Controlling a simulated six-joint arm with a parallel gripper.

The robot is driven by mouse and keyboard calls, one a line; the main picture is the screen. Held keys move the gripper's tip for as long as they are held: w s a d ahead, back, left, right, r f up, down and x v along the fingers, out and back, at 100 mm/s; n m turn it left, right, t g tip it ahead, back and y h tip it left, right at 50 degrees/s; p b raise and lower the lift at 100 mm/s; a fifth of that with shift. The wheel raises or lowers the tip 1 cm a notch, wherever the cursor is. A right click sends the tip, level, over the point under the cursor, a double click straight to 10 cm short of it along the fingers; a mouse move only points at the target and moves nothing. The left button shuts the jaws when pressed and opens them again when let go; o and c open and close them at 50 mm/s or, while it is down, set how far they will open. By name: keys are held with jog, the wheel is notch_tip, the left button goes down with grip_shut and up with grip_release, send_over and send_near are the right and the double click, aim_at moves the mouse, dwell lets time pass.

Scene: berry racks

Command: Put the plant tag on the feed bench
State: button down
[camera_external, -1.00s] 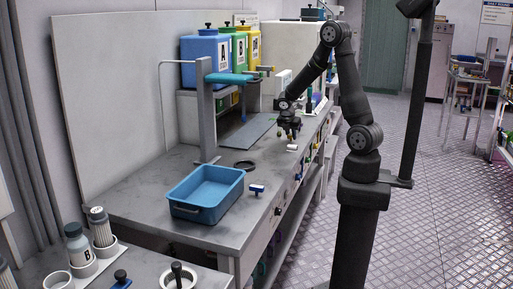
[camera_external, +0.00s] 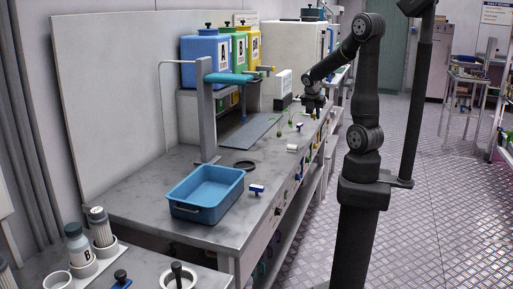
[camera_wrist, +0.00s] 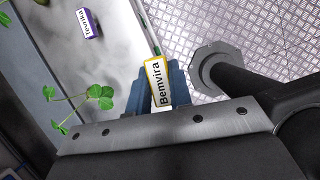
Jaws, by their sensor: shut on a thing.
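My gripper (camera_external: 315,113) is over the far right part of the grey bench (camera_external: 135,207). In the wrist view my gripper (camera_wrist: 162,92) has its blue fingers shut on a plant tag (camera_wrist: 158,82), a white label with a yellow border reading "Benvira". The tag in my grip is too small to make out in the external view. A second tag (camera_wrist: 88,24), purple-edged and reading "Tevrika", lies on the bench surface in the wrist view.
Green seedlings (camera_external: 279,131) stand on the bench near my gripper, also at left in the wrist view (camera_wrist: 98,93). A white cylinder (camera_external: 292,148), a black ring (camera_external: 244,165) and a blue tub (camera_external: 205,192) are nearer. Coloured tanks (camera_external: 206,60) stand behind.

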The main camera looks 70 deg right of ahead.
jog(key=w+a+n+t, duration=0.2)
jog(key=w+a+n, duration=0.35)
jog(key=a, duration=0.75)
jog(key=w+a+n+t, duration=0.1)
jog(key=w+a+n, duration=0.1)
jog(key=w+a, duration=0.9)
jog(key=s+a+n+t+y, duration=0.15)
jog(key=a+n, duration=0.25)
jog(key=a, duration=0.8)
jog(key=s+a+n+y, duration=0.2)
jog(key=a+n, duration=0.2)
jog(key=a, duration=0.9)
jog(key=s+a+n+t+y, duration=0.1)
jog(key=a+n, duration=0.3)
jog(key=a, duration=0.8)
jog(key=shift+n, duration=0.25)
jog(key=s+a+f, duration=0.1)
jog(key=a+f, duration=0.1)
jog(key=a, duration=0.1)
jog(key=s+a+f, duration=0.1)
jog(key=a+f, duration=0.1)
jog(key=a, duration=0.2)
jog(key=s+a+f, duration=0.2)
jog(key=a, duration=0.2)
jog(key=shift+a+f, duration=0.1)
jog(key=shift+f, duration=0.05)
jog(key=shift+s+a+f, duration=0.1)
jog(key=shift+a+f, duration=0.15)
jog(key=shift+f, duration=1.9)
